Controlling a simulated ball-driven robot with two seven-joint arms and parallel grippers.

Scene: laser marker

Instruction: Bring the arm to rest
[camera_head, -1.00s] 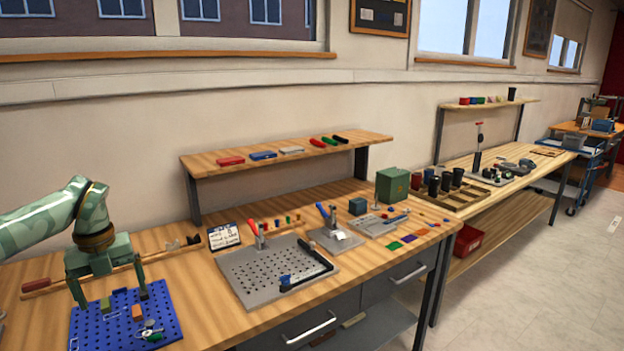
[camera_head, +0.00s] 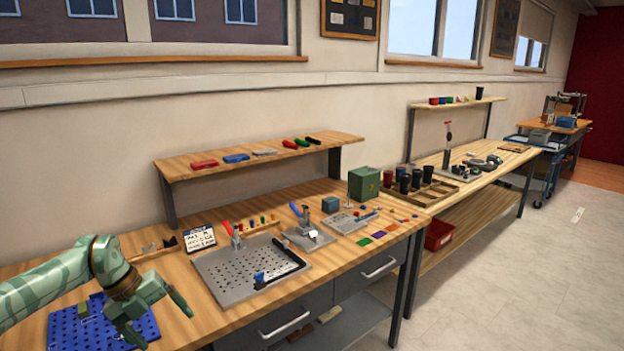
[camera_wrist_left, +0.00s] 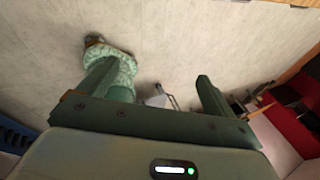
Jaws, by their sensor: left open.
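My left arm comes in from the left in the head view. My left gripper (camera_head: 160,318) is open and empty, with its two fingers spread apart above the front of the wooden bench, at the right side of the blue pegboard plate (camera_head: 66,330). In the left wrist view the open left gripper (camera_wrist_left: 152,80) shows with nothing between its fingers. A mottled green part of my own body shows behind one finger there. My right gripper is not in view.
A grey perforated plate (camera_head: 215,277) with a red-handled clamp lies right of the gripper. A white note card (camera_head: 199,238) stands behind it. A wooden shelf (camera_head: 225,163) rises at the back. Pale open floor (camera_head: 500,290) lies to the right.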

